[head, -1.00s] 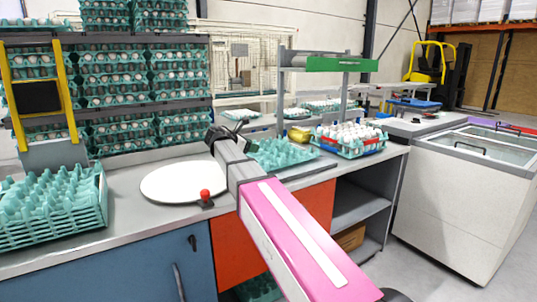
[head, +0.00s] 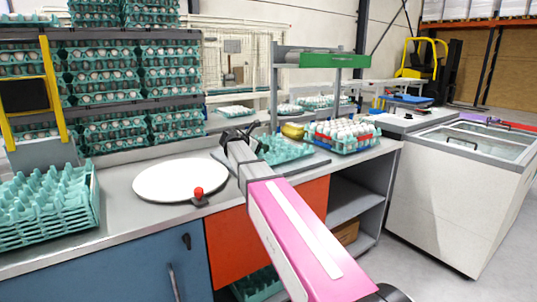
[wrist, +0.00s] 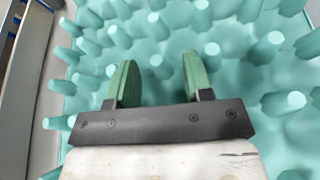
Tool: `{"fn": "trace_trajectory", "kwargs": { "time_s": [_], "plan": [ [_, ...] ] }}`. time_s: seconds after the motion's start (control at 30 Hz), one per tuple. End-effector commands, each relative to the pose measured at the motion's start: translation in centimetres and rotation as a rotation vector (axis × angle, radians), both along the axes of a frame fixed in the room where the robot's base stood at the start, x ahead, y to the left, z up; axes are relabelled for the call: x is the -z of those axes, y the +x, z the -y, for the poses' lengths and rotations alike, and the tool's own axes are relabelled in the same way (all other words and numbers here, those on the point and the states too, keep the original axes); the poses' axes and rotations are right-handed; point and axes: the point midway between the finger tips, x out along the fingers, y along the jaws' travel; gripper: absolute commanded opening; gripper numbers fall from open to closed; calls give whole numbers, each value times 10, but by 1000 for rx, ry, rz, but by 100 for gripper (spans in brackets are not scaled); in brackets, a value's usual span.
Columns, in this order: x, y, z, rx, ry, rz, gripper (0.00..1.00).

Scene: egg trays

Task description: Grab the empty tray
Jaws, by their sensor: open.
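An empty teal egg tray (head: 288,150) lies on the counter in the middle of the head view, partly hidden behind my arm. In the wrist view the teal tray (wrist: 225,35) fills most of the picture, with its rows of pegs under and around the fingers. My gripper (wrist: 155,75) is open, with its two green fingers apart over the tray. I cannot tell whether the fingers touch it. In the head view my gripper (head: 237,134) is at the tray's left side.
A stack of empty teal trays (head: 45,210) stands at the left. A white round plate (head: 180,180) and a red-knobbed lever (head: 199,197) are left of my arm. A tray of eggs (head: 342,133) sits to the right, near a yellow object (head: 292,130). A metal shelf (head: 318,58) rises behind.

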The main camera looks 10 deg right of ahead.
Motion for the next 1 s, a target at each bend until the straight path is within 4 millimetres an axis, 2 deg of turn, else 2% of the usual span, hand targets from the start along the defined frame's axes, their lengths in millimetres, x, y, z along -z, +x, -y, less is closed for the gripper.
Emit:
{"fn": "trace_trajectory", "kwargs": {
  "time_s": [0.27, 0.3, 0.37, 0.4, 0.43, 0.8, 1.0],
  "plan": [
    [3, 3, 6, -1, 0, 0, 47],
    [3, 3, 6, -1, 0, 0, 40],
    [3, 3, 6, -1, 0, 0, 21],
    [3, 3, 6, -1, 0, 0, 8],
    [3, 3, 6, -1, 0, 0, 0],
    [1, 3, 6, -1, -1, 1, 0],
    [-10, 3, 6, 0, 0, 2, 0]
  ]
}}
